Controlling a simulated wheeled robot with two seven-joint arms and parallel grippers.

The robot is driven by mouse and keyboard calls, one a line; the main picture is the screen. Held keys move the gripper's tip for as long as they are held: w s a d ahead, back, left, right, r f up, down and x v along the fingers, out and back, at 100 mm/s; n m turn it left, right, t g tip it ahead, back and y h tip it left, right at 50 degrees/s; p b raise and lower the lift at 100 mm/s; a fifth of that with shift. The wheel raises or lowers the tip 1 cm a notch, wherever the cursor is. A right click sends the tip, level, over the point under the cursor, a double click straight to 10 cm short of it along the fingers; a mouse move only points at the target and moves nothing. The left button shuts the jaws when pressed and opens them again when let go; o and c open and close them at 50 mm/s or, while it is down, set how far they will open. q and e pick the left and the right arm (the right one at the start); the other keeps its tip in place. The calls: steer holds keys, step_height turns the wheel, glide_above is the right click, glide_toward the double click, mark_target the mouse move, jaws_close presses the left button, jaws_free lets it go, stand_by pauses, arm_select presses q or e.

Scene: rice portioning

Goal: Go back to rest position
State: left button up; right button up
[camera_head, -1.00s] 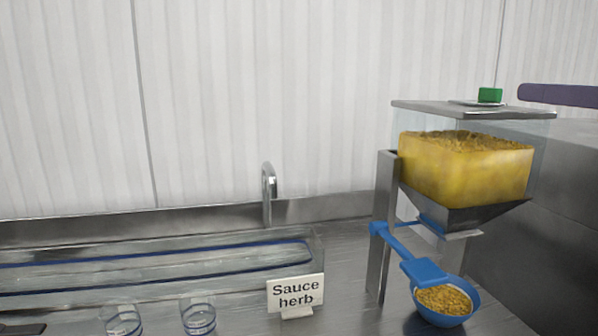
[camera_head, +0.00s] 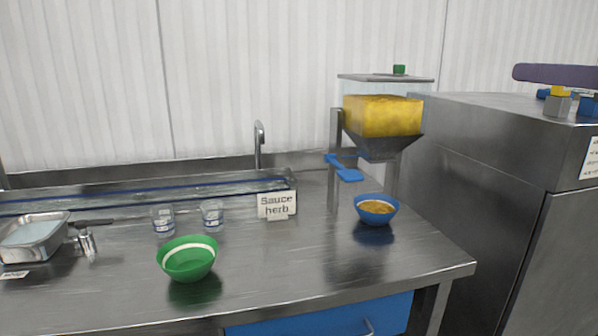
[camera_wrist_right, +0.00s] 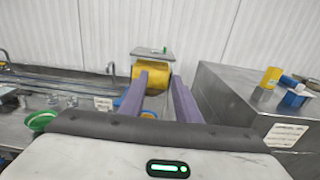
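My right gripper (camera_head: 553,74) shows as a purple finger at the upper right edge of the head view, above the steel cabinet. In the right wrist view its two purple fingers (camera_wrist_right: 164,80) stand apart with nothing between them. My left gripper is not in view. A blue bowl of yellow-brown grain (camera_head: 376,208) stands on the steel table (camera_head: 300,285), beneath the dispenser (camera_head: 381,118), which holds yellow grain. The dispenser's blue lever (camera_head: 345,168) sticks out at its left. The right gripper is clear of the bowl and the dispenser.
A green bowl (camera_head: 188,259) stands near the table's front edge. Two small glasses (camera_head: 163,221), a "Sauce herb" sign (camera_head: 277,206) and a metal tray (camera_head: 33,241) are further left or behind. The steel cabinet (camera_head: 480,165) stands right of the table, with small coloured items on top.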

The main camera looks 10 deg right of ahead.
steer(key=w+a+f+m+g+y, duration=0.2)
steer(key=a+f+y, duration=0.5)
steer(key=a+f, duration=0.3)
steer(key=w+a+f+m+g+y, duration=0.1)
steer(key=w+a+f+m+y, duration=0.15)
steer(key=a+f+y, duration=0.6)
steer(key=s+d+f+m+t+h, duration=0.1)
steer(key=s+f+m+h, duration=0.1)
steer(key=f+m+h, duration=0.85)
steer(key=s+d+f+m+t+h, duration=0.1)
steer(key=f+m+h, duration=0.3)
steer(key=f+m, duration=1.25)
steer(key=s+a+f+m+g, duration=0.1)
steer(key=s+a+f+g, duration=0.3)
steer(key=s+f, duration=0.5)
steer(key=s+a+f+m+g, duration=0.2)
steer(key=s+a+f+g, duration=0.2)
steer(key=s+f, duration=0.6)
step_height(320, 180, down, 7)
